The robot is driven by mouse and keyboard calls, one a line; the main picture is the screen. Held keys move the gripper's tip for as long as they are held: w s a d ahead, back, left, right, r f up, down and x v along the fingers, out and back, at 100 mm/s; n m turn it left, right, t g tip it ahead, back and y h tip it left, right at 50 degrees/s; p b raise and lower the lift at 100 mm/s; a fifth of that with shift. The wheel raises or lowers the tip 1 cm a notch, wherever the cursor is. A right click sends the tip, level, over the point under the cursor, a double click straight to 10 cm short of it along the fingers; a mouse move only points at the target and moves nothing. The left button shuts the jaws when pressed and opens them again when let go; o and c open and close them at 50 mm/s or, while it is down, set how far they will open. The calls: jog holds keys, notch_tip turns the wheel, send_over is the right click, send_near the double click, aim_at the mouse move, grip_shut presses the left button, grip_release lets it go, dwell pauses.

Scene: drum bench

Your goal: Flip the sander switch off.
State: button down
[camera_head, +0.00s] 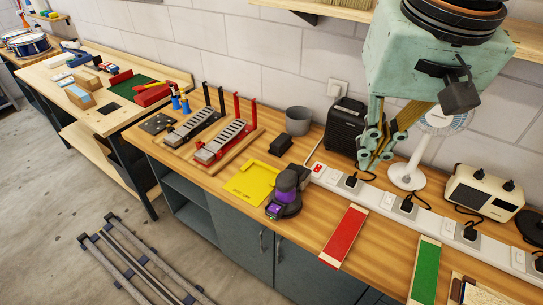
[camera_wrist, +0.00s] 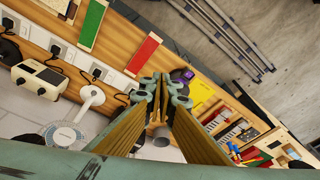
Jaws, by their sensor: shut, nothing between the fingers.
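A purple and black sander (camera_head: 285,192) stands on the wooden bench (camera_head: 240,172), beside the front of a yellow mat. It also shows, small, in the wrist view (camera_wrist: 183,75), just beyond my fingertips. A long white power strip (camera_head: 385,199) runs along the bench behind it, with a red switch (camera_head: 318,168) at its left end and several black plugs in its sockets. My gripper (camera_head: 374,165) is shut and empty, pointing down near the strip, to the right of the sander. In the wrist view my gripper (camera_wrist: 162,82) has its fingertips together. Whether the tips touch anything is unclear.
A white fan (camera_head: 408,172) and a black speaker-like box (camera_head: 345,130) stand close to my fingers. A cream radio-like box (camera_head: 484,190) is further right. Red (camera_head: 344,237) and green (camera_head: 426,271) panels lie in front of the strip. A yellow mat (camera_head: 252,180) lies left of the sander.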

jog(key=w+a+f+m+g+b, duration=0.25)
jog(key=w+a+f, duration=0.35)
jog(key=w+f, duration=0.45)
jog(key=m+h, duration=0.1)
jog(key=m, duration=0.2)
send_over(278, 211)
jog(key=w+a, duration=0.1)
notch_tip(278, 211, down, 14)
jog(key=shift+w+a+f+g+b, duration=0.4)
jog(key=shift+a+f+g, duration=0.05)
jog(key=shift+a+f, duration=0.1)
jog(key=shift+f, duration=0.1)
dwell(0.4)
jog(key=shift+s+d+f+b, duration=0.1)
jog(key=shift+s+d+f, duration=0.15)
jog(key=shift+f, duration=2)
jog(key=shift+s+d+f+b, duration=0.1)
jog(key=shift+d+f, duration=0.1)
jog(key=shift+f, duration=2.1)
jog(key=shift+s+d+f+b, duration=0.1)
jog(key=shift+s+d+f, duration=0.15)
jog(key=shift+f, duration=2)
jog(key=shift+f, duration=0.1)
jog(key=shift+d+f+b, duration=0.1)
jog(key=shift+f+b, duration=0.2)
jog(key=shift+b, duration=0.35)
jog(key=shift+s+d+f+b, duration=0.1)
jog(key=shift+s+f+b, duration=0.1)
jog(key=shift+b, duration=0.25)
